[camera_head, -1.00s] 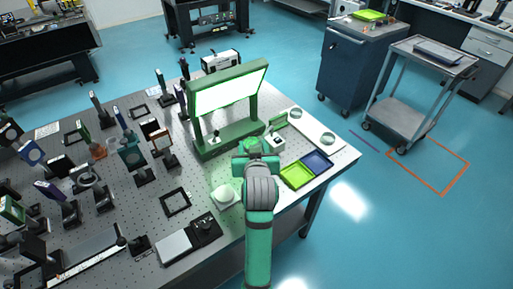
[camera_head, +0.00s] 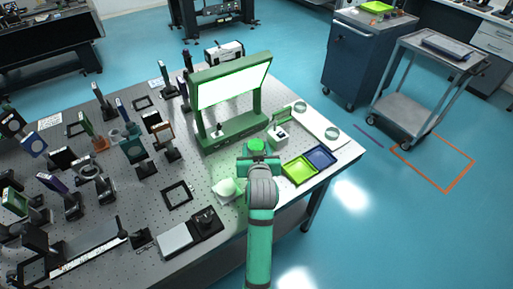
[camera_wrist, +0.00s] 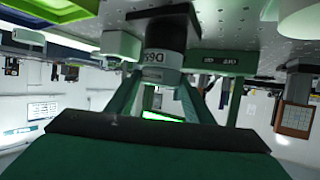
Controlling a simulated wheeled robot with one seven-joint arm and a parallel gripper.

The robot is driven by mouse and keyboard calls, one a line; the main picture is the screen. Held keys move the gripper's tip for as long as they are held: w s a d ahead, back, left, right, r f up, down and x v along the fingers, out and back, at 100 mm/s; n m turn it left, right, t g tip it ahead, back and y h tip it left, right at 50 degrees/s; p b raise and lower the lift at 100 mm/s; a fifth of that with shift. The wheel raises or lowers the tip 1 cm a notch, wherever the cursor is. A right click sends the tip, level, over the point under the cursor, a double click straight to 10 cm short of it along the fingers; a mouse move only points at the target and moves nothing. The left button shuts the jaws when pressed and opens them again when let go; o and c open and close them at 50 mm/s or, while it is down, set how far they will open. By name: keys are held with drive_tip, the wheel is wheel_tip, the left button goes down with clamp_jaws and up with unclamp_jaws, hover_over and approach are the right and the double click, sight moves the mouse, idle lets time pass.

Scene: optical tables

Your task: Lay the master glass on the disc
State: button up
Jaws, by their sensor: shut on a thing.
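In the wrist view, which looks upside down, my gripper (camera_wrist: 160,85) has its two green fingers closed around a pale, round, marked piece (camera_wrist: 158,60), which appears to be the master glass. A black round stand (camera_wrist: 166,35) is directly beyond it, with a wide foot at the tabletop. Whether the piece touches the stand cannot be told, and I cannot make out the disc separately. In the head view my gripper (camera_head: 257,147) is over the table in front of the green-framed bright panel (camera_head: 233,85); my arm hides the fingertips and what they hold.
Right of my gripper are a small white device (camera_head: 279,136), a white strip (camera_head: 316,121) with two glass rounds, a lime tray (camera_head: 299,170) and a blue tray (camera_head: 320,157). A white domed piece (camera_head: 227,188) is close on the left. Many optics mounts crowd the left.

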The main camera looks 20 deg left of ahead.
drive_tip(key=o, duration=1.1)
drive_tip(key=shift+w, duration=0.1)
drive_tip(key=shift+o, duration=0.2)
drive_tip(key=shift+a, duration=0.2)
drive_tip(key=shift+s+d+r, duration=0.15)
drive_tip(key=shift+s+d, duration=0.05)
drive_tip(key=shift+s, duration=0.05)
drive_tip(key=v, duration=1.1)
drive_tip(key=shift+s+d+r, duration=0.2)
drive_tip(key=shift+s, duration=0.05)
